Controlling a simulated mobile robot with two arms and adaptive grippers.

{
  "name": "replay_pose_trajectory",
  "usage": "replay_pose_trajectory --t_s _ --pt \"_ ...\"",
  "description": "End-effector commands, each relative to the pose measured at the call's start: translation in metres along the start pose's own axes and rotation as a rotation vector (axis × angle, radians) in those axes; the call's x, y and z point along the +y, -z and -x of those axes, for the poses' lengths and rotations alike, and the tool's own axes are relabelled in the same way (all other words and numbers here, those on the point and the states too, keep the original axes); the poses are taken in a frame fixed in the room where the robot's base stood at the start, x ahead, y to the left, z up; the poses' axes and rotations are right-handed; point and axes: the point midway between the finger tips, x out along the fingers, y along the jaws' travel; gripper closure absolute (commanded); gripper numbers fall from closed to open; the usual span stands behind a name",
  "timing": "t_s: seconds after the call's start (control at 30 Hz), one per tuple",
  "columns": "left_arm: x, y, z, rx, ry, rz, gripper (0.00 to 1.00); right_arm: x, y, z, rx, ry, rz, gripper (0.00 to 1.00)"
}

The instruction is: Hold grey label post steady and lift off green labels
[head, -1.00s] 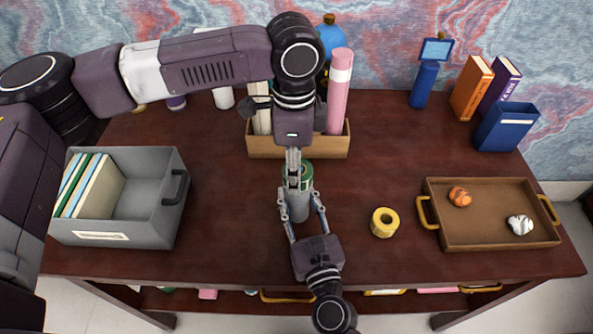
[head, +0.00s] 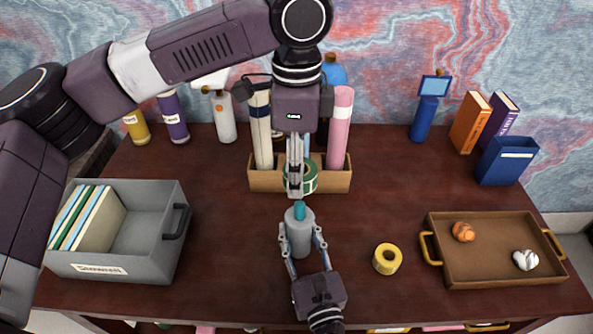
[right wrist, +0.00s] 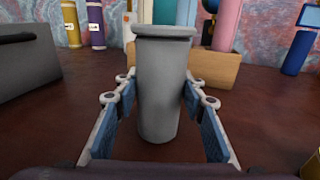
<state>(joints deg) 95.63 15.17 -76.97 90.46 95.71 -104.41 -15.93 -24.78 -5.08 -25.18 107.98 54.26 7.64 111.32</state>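The grey label post (head: 302,243) stands upright on the desk, with a teal tip (head: 299,211) showing at its top. My right gripper (head: 302,239) has a finger on each side of it and appears shut on it; in the right wrist view the blue pads flank the grey post (right wrist: 160,95). The green labels (head: 309,178), a green roll with a pale band, are up above and behind the post, apart from it. My left gripper (head: 295,190) is shut on the roll from above, its fingers partly covering it.
A wooden box (head: 265,180) with tall rolls stands just behind the labels. A yellow tape roll (head: 387,259) lies right of the post. A grey file bin (head: 150,215) is at left, and a brown tray (head: 490,265) at right.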

Motion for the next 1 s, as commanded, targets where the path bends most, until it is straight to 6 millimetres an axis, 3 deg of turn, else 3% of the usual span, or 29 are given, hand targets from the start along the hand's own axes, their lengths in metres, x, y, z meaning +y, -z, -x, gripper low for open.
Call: replay_pose_trajectory --t_s 0.13,0.53,1.0 --pt "0.0 0.0 0.0 0.0 0.0 0.0 0.84 0.0 0.0 0.0 0.0 0.0 0.0 0.44" --pt "0.0 0.0 0.0 0.0 0.0 0.0 0.84 0.0 0.001 0.009 0.002 -0.001 0.001 0.43" --pt "0.0 0.0 0.0 0.0 0.0 0.0 0.84 0.001 0.001 0.099 0.003 -0.004 0.002 0.43"
